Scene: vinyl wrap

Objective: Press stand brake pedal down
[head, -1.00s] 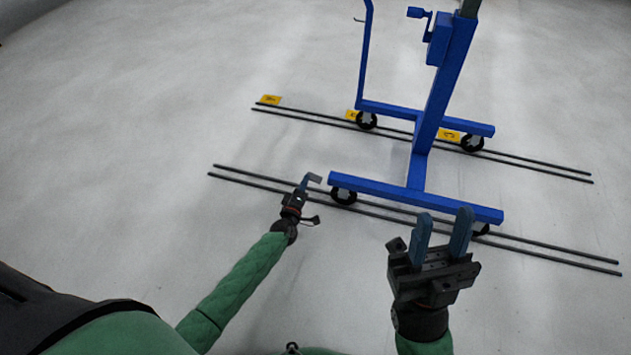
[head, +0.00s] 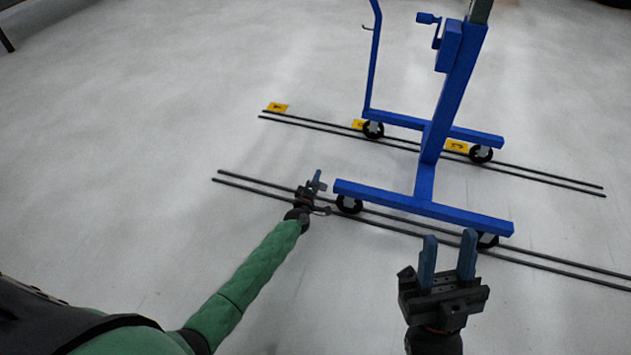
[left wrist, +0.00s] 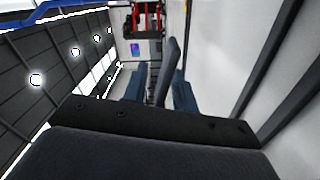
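The blue stand (head: 425,180) rests on castors, with a low near foot beam (head: 420,207) and a tall post. I cannot make out a separate brake pedal; the castor at the near beam's left end (head: 349,204) is small. My left gripper (head: 318,178) is low, just left of that beam end, seen nearly edge-on. In the left wrist view its blue fingers (left wrist: 160,88) stand apart, with a dark bar showing between them; I cannot tell what the bar is or whether they touch it. My right gripper (head: 448,260) is open and empty, in front of the near beam.
Two pairs of dark rails run across the floor, near (head: 260,192) and far (head: 310,124). Yellow tags (head: 277,107) lie along the far pair. A crank (head: 432,22) sticks out from the stand's post. The pale floor at left is clear.

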